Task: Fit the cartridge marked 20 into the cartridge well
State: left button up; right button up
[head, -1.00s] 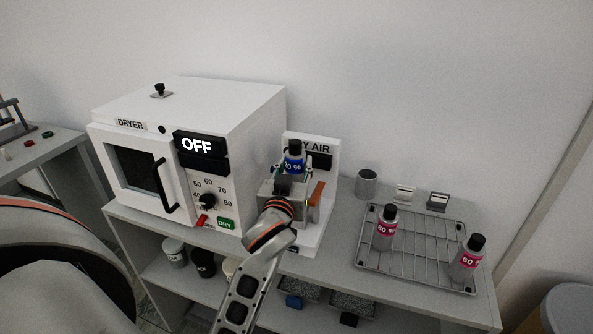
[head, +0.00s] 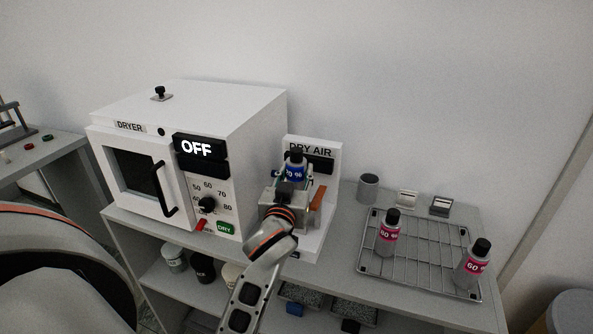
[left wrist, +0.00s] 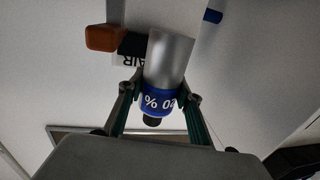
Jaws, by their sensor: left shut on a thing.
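The cartridge marked 20 (head: 295,172) has a blue label, a black cap and a silver body. It is upright in front of the DRY AIR stand (head: 330,185). My left gripper (head: 290,178) is shut on it. In the left wrist view the cartridge (left wrist: 170,65) appears inverted between the fingertips (left wrist: 160,95), which grip beside the blue label. The gripper hides the lower body in the head view. The cartridge well cannot be made out, and I cannot tell whether the cartridge's lower end is inside it. My right gripper is out of view.
An orange lever (head: 317,198) is close right of the gripper. The white dryer (head: 250,130), reading OFF, stands left. Right, a wire rack (head: 425,255) holds two pink-labelled cartridges, an 80 (head: 389,236) and a 60 (head: 472,266). A grey cylinder (head: 367,188) stands behind.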

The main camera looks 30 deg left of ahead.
aim_at(297, 184)
pick_arm(q)
jog(key=shift+f+b, duration=0.5)
jog(key=shift+f, duration=0.45)
jog(key=shift+f+b, duration=0.45)
jog(key=shift+f, duration=0.5)
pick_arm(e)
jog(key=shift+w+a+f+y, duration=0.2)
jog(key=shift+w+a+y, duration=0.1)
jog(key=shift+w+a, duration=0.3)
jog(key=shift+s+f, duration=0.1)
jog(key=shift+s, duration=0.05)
pick_arm(q)
jog(key=shift+p, duration=0.75)
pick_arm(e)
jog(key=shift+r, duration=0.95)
pick_arm(q)
jog(key=shift+f+b, duration=1.85)
jog(key=shift+f, duration=1.3)
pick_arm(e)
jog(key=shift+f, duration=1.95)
pick_arm(q)
jog(key=shift+r, duration=0.15)
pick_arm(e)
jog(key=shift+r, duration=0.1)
